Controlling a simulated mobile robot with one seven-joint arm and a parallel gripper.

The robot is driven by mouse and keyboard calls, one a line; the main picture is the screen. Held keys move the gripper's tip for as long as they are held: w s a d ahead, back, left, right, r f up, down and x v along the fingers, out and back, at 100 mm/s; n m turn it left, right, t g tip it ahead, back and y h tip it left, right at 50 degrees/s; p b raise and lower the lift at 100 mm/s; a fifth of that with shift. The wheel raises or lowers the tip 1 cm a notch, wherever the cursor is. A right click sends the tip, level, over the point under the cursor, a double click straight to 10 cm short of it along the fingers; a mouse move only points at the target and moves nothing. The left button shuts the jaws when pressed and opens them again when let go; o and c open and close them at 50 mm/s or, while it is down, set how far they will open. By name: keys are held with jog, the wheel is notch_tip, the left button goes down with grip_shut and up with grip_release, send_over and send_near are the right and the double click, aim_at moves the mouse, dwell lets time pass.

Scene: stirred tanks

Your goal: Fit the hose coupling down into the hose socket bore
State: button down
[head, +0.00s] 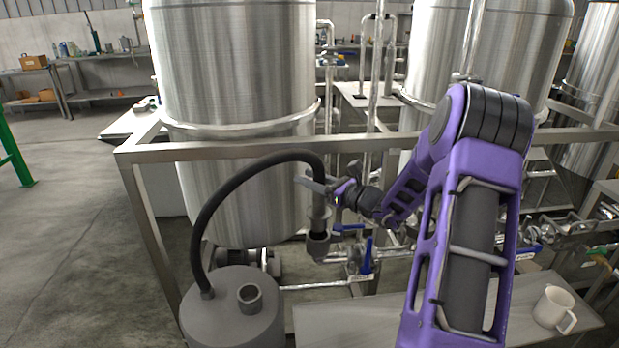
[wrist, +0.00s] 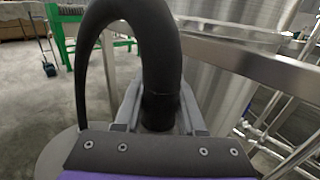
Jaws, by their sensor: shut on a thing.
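My gripper (head: 318,187) is shut on the upper part of the hose coupling (head: 319,213), at the end of a thick black hose (head: 228,187). The coupling hangs roughly upright, with a dark lower end. The grey hose socket (head: 318,247) on the pipework is directly below it. The coupling's lower end is at the socket's mouth; I cannot tell whether it is inside the bore. In the wrist view the hose (wrist: 150,45) runs down between my gripper's fingers (wrist: 160,115), which hide the coupling's lower part and the socket.
The hose arches from a grey drum (head: 230,325) with a short open collar (head: 250,297) on top. A steel frame rail (head: 230,150) runs behind the hose, before a large tank (head: 235,70). Blue-handled valves (head: 367,256) stand right of the socket. A white mug (head: 554,308) sits at lower right.

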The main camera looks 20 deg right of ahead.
aim_at(310, 208)
jog(key=shift+f+b, duration=0.4)
jog(key=shift+f, duration=2.85)
jog(key=shift+c, duration=2.1)
grip_release()
jog(key=shift+f, duration=0.15)
jog(key=shift+s, duration=0.15)
jog(key=p+v, duration=0.1)
jog(key=v, duration=1.6)
